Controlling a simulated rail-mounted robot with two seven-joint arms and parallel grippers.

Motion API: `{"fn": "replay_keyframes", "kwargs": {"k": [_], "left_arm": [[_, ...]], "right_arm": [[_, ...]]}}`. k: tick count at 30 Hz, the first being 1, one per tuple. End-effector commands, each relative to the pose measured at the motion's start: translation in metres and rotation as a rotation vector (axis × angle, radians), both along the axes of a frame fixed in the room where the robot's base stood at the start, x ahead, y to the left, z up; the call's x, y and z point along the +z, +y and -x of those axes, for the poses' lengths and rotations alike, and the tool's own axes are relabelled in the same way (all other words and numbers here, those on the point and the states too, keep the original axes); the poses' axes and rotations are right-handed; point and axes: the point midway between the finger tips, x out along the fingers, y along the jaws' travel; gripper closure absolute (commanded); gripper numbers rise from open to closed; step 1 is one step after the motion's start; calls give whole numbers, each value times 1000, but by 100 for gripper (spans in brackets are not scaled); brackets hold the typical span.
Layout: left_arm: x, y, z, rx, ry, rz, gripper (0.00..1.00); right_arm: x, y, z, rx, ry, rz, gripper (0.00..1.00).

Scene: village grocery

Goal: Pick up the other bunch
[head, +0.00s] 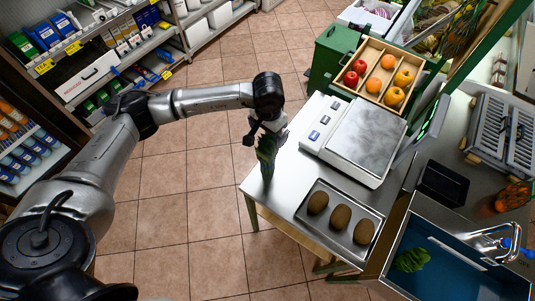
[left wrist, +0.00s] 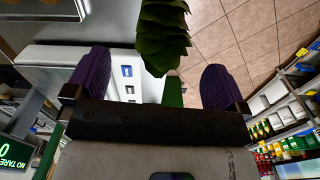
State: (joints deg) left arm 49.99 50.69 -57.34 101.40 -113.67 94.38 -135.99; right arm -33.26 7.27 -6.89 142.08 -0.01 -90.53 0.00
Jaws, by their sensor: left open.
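A dark green leafy bunch (head: 267,155) is at the left corner of the steel table, directly below my left gripper (head: 267,128). In the left wrist view the bunch (left wrist: 163,35) hangs in from the top edge, in line with the gap between the two purple-padded fingers. My left gripper (left wrist: 156,82) is open, with clear space on both sides of the leaves; I cannot tell whether the bunch touches anything. Another green leafy bunch (head: 411,260) lies in the blue basin (head: 445,268) at the lower right. My right gripper is in neither view.
A white scale (head: 314,134) with a steel plate stands beside the gripper. A tray (head: 306,205) with three brown oval fruits is in front of it. A wooden crate (head: 362,98) of fruit is behind. Shelves (head: 130,50) line the left; the tiled floor between is clear.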

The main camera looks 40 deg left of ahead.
Motion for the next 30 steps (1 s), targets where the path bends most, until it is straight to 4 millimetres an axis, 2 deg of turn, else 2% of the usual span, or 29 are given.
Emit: {"fn": "replay_keyframes", "kwargs": {"k": [5,15,18,26,30], "left_arm": [[-7,0,0,0,0,1,0],[-48,2,2,0,2,1,0],[-54,2,2,-1,0,1,0],[-56,2,1,-1,-1,1,0],[-56,2,1,0,-1,1,11]], "right_arm": [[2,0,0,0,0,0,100],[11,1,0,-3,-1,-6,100],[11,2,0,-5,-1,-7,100],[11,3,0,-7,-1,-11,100],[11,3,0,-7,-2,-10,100]]}}
